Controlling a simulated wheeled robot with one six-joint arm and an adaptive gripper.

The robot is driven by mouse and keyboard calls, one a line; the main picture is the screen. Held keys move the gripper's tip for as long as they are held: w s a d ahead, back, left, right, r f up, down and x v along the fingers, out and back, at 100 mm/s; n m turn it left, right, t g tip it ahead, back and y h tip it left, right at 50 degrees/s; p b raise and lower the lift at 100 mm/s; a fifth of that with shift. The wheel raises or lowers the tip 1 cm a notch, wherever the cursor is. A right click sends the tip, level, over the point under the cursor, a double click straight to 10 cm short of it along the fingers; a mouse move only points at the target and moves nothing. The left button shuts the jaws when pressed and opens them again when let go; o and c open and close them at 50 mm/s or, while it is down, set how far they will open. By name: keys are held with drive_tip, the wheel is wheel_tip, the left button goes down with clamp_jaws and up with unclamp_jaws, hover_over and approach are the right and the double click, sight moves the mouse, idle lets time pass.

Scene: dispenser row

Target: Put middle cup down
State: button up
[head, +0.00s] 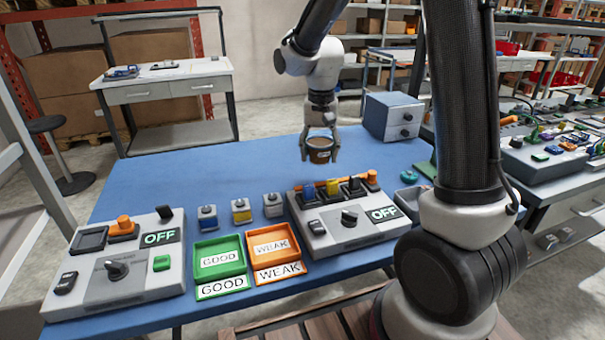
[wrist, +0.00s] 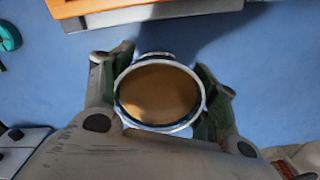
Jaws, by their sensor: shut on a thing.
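One cup (head: 320,150) with a dark brown side and a pale label is in my gripper (head: 320,157). The fingers are shut on it from both sides, and it looks upright. In the wrist view the cup (wrist: 158,95) shows from above, with a pale and blue rim around a brown inside. It is over the far part of the blue table (head: 160,190). A dark shadow lies beside it in the wrist view; I cannot tell how large the gap below it is. No other cup is clear in view.
A grey dispenser panel (head: 345,232) with coloured levers stands in front of the cup. Green GOOD (head: 222,272) and orange WEAK (head: 278,266) trays, small blocks (head: 241,211) and another panel (head: 120,275) are to the left. A drawer box (head: 392,116) stands behind right. The table's back left is clear.

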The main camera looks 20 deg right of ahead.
drive_tip(key=shift+f, duration=3.5)
drive_tip(key=shift+f, duration=0.1)
drive_tip(key=o, duration=1.3)
drive_tip(key=shift+c, duration=0.2)
